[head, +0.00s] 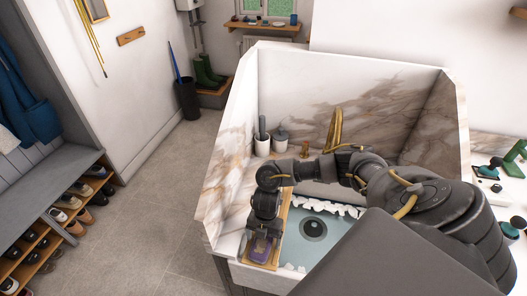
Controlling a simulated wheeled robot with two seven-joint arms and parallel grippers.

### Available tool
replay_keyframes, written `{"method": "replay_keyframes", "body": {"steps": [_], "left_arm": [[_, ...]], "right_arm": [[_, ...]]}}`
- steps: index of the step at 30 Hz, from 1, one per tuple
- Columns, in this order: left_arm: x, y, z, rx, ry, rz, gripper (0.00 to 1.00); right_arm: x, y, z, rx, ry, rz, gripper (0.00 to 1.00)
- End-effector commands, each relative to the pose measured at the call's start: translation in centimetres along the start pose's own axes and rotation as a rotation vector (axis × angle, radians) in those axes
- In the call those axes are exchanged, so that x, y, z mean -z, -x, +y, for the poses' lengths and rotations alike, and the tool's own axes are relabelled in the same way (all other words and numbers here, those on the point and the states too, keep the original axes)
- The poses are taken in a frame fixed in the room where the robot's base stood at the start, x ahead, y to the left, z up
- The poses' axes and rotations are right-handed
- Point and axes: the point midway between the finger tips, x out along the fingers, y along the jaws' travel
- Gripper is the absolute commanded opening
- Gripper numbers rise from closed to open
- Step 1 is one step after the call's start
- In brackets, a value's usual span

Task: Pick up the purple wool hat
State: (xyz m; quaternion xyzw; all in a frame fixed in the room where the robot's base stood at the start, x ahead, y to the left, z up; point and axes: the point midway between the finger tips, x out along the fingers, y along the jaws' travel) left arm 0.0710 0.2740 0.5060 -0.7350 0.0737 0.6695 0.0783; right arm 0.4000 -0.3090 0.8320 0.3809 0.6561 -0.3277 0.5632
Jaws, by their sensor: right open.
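A small purple item (261,251), which looks like the purple wool hat, lies on a wooden board (277,238) at the left side of the sink. My right gripper (264,236) points down right at it, its fingers open. The gripper hides part of the purple item, and I cannot tell whether the fingers touch it. My left gripper is not in view.
The sink basin (296,254) with its round drain is right of the board. A brass tap (334,128) and dark-topped pots (262,146) stand behind. High marble walls (226,165) enclose the sink. A shoe bench (50,200) is at left, with clear floor between.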

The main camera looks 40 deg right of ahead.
Motion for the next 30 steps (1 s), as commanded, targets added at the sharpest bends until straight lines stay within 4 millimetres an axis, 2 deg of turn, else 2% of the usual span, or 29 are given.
{"method": "replay_keyframes", "body": {"steps": [9, 20, 30], "left_arm": [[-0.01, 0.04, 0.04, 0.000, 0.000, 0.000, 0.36], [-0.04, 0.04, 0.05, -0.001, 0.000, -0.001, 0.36], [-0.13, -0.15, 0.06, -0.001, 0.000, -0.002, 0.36]], "right_arm": [[-0.04, -0.55, 0.01, -0.001, 0.000, -0.001, 0.83], [-0.04, -0.52, 0.01, -0.001, 0.000, -0.001, 0.36], [0.01, -0.20, 0.05, -0.002, 0.001, -0.001, 0.36]]}}
